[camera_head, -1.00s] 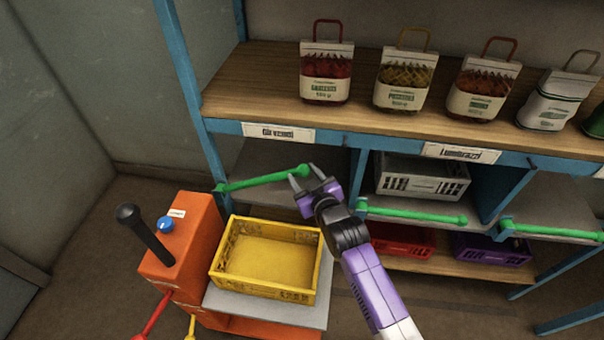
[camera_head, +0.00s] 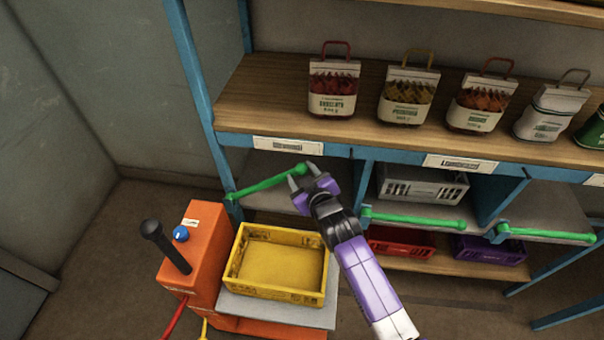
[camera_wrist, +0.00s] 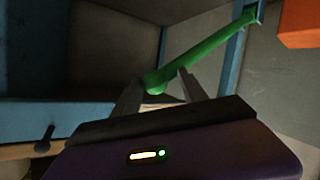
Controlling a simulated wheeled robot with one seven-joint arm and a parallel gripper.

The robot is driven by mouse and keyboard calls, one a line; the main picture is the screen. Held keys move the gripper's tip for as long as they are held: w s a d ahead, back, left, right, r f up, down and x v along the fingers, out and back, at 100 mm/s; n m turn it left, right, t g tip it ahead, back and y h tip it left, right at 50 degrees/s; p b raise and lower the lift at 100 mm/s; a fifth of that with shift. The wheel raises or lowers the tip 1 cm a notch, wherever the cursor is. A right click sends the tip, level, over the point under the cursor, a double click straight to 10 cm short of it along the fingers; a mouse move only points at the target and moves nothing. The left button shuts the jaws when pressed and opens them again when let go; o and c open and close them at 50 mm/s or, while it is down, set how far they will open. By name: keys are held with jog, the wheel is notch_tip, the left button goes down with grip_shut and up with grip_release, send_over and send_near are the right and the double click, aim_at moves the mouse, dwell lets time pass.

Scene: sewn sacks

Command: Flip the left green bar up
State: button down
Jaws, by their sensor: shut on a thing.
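The left green bar (camera_head: 262,186) runs across the front of the left shelf bay, its right end higher than its left end. My gripper (camera_head: 302,178) is at the bar's right end, with its fingers on either side of the knob there. In the wrist view the green bar (camera_wrist: 205,50) slants up to the right. Its near end sits between the two fingers of my gripper (camera_wrist: 160,92), which is shut on it. The bar's left end meets the blue shelf post.
A yellow crate (camera_head: 233,266) stands on an orange cart (camera_head: 193,255) with a black lever, below the bar. Two other green bars (camera_head: 415,220) (camera_head: 545,235) lie to the right. Several bags stand on the wooden shelf (camera_head: 260,95) above. A grey crate (camera_head: 422,187) sits in the middle bay.

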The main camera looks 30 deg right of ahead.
jog(key=c, duration=1.1)
grip_release()
jog(key=shift+w+d+r, duration=0.15)
jog(key=shift+r, duration=0.1)
jog(key=o, duration=0.5)
jog(key=shift+f, duration=0.15)
jog(key=shift+c, duration=0.2)
jog(key=shift+s, duration=0.3)
jog(key=v, duration=0.7)
jog(key=shift+b, duration=0.35)
jog(key=shift+s, duration=0.1)
